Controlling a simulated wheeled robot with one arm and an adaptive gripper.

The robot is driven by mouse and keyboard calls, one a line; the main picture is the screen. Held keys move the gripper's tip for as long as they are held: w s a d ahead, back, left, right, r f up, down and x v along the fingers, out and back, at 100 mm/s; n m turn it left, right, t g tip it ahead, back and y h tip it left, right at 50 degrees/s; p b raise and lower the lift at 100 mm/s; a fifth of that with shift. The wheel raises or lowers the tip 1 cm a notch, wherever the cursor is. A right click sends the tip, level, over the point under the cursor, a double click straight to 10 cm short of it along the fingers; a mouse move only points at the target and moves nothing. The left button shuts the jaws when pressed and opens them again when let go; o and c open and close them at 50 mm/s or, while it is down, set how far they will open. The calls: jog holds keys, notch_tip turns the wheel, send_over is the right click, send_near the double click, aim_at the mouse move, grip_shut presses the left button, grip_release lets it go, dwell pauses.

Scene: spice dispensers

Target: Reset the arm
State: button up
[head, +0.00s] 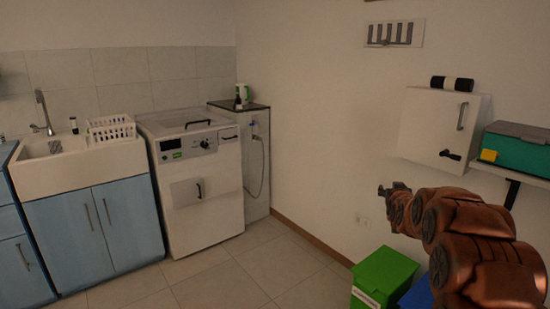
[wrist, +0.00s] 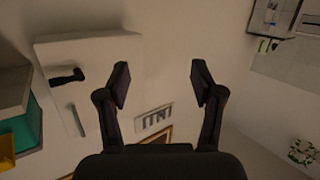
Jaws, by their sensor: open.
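My arm, with brown-orange links, reaches in from the right edge of the head view. My gripper (head: 394,190) is at its left end, in the air in front of the bare wall. In the wrist view my gripper (wrist: 158,82) shows two dark fingers spread apart with nothing between them. The gripper touches nothing that I can see.
A white wall cabinet (head: 425,124) with a dark-and-white cylinder (head: 452,83) on top hangs right of the gripper. A teal box (head: 518,148) sits on a shelf. Below stand a green bin (head: 384,275) and a blue one. A washing machine (head: 198,190) and sink (head: 70,165) are left.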

jog(key=s+a+f+g+y, duration=0.1)
jog(key=s+a+f+g, duration=0.15)
jog(key=s+a, duration=0.4)
jog(key=s+a+f+n+g+y, duration=0.1)
jog(key=s+a+f+g, duration=0.15)
jog(key=s, duration=0.75)
jog(key=s+a+f+g+y, duration=0.2)
jog(key=s+a+g, duration=0.1)
jog(key=s+a, duration=0.4)
jog(key=s+a+f+g, duration=0.1)
jog(key=s+a+g, duration=0.15)
jog(key=s, duration=1.05)
jog(key=s+a+f+n+g, duration=0.1)
jog(key=s+g, duration=0.3)
jog(key=s, duration=1)
jog(key=s+a+f+g, duration=0.1)
jog(key=s+g, duration=0.2)
jog(key=s, duration=1)
jog(key=s+p+v, duration=0.2)
jog(key=p+v, duration=0.7)
jog(key=s+r+p+v, duration=0.1)
jog(key=s+p+v, duration=0.1)
jog(key=p+v, duration=0.7)
jog(key=shift+w+r+t+p, duration=0.25)
jog(key=shift+r+t+p, duration=0.1)
jog(key=shift+r, duration=0.3)
jog(key=shift+d, duration=0.1)
